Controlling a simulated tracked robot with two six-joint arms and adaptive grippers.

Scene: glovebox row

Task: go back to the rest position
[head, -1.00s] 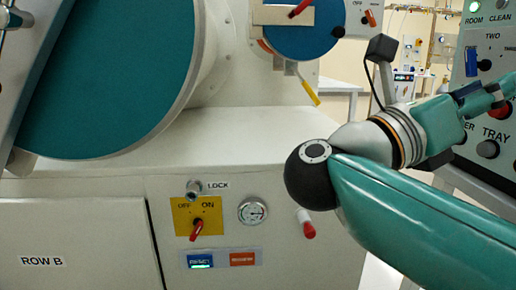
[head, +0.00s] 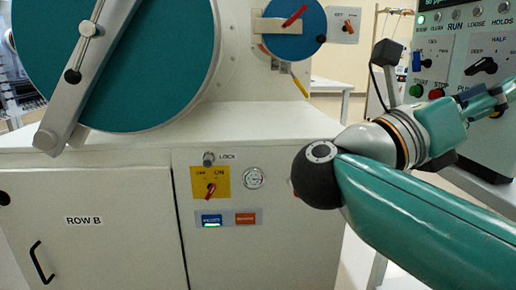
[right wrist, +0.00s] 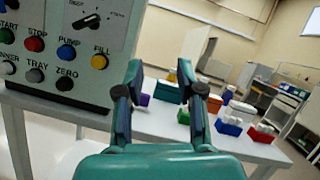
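My right arm comes in from the right in the head view, its elbow dark and its links teal. My right gripper (head: 500,94) is at the right edge of that view, in front of the control panel (head: 459,62). In the right wrist view my right gripper (right wrist: 160,75) has its two fingers spread wide apart, with nothing between them. Behind them stands a white table (right wrist: 160,116) with small colored boxes, some way off. My left arm and gripper do not show in any view.
The white glovebox cabinet marked ROW B (head: 85,195) fills the left and middle, with a large teal round door (head: 130,50) and a smaller blue one (head: 291,32). A red switch on a yellow plate (head: 210,182) is on its front. The control panel also shows in the right wrist view (right wrist: 62,60).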

